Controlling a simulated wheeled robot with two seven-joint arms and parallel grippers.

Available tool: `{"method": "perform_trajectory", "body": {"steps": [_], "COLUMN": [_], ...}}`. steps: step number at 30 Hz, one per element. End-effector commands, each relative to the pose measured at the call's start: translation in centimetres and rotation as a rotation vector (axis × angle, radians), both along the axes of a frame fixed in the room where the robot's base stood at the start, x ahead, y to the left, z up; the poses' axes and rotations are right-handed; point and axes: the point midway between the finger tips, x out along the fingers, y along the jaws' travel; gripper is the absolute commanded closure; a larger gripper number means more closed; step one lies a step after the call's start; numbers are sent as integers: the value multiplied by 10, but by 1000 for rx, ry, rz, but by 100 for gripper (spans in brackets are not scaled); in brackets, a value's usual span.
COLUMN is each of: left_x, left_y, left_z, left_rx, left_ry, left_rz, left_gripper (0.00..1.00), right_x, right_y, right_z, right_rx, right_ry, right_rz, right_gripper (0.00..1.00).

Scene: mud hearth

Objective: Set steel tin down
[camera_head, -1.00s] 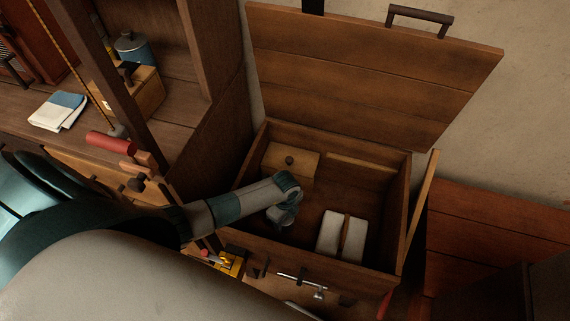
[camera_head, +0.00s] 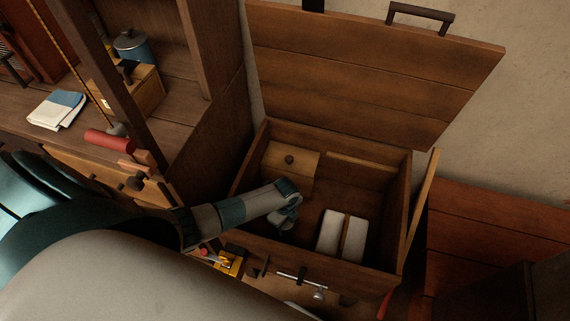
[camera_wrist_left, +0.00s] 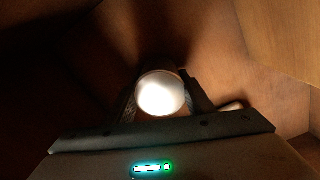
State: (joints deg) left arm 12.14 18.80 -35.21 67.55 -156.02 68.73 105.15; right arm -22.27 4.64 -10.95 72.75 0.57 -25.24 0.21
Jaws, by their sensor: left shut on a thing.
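The steel tin (camera_wrist_left: 160,93) shows in the left wrist view as a bright round top between the two fingers. My left gripper (camera_wrist_left: 158,100) is shut on it. In the head view my left arm reaches into the open wooden chest (camera_head: 262,243), and the gripper (camera_head: 284,217) is low inside it, left of a pale block pair. The tin is mostly hidden there by my wrist. I cannot tell whether the tin touches the chest floor. My right gripper is not in view.
Inside the chest are a wooden box with a knob (camera_head: 290,160) at the back left and a white block with a brown band (camera_head: 341,235) at the right. The raised lid (camera_head: 370,70) stands behind. Several tools lie in front of the chest.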

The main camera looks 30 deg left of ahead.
Motion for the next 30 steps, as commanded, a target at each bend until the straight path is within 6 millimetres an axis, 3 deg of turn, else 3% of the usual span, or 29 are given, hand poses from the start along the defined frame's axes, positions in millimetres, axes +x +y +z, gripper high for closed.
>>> {"method": "perform_trajectory", "body": {"steps": [1,3,17,23,30], "left_x": [0,0,0,0,1], "left_y": [0,0,0,1,1], "left_z": [-1,-1,4,22,59], "left_rx": [0,0,0,0,0], "left_ry": [0,0,0,-1,-3], "left_rz": [0,0,0,-1,-1], "left_gripper": [48,34,34,34,34], "right_x": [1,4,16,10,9], "right_y": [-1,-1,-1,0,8], "right_z": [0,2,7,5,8], "right_rx": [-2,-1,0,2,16], "right_ry": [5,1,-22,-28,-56], "right_rz": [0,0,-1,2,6], "right_gripper": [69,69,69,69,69]}}
